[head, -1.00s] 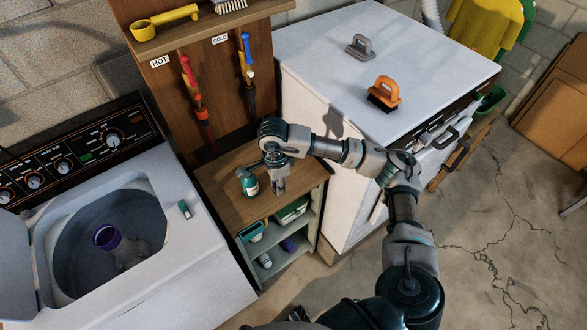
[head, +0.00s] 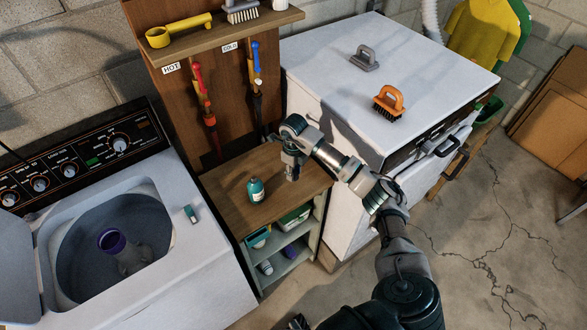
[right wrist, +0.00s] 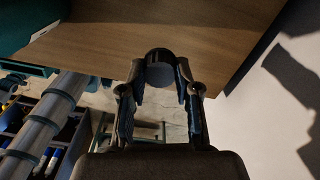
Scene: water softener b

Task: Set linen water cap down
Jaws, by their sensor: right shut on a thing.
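The linen water cap (right wrist: 159,70) is a small dark cylinder between my right gripper's fingertips in the right wrist view. My right gripper (head: 291,174) is shut on it, pointing down over the right part of the wooden shelf top (head: 228,198). The wrist view shows the cap against the wood near the edge; I cannot tell whether it touches. A teal bottle (head: 256,190) stands upright on the same top, left of the gripper. The cap is too small to make out in the head view. My left gripper is not in view.
An open washing machine (head: 225,265) with a purple item (head: 111,241) inside stands left. Bare wood lies around the bottle.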

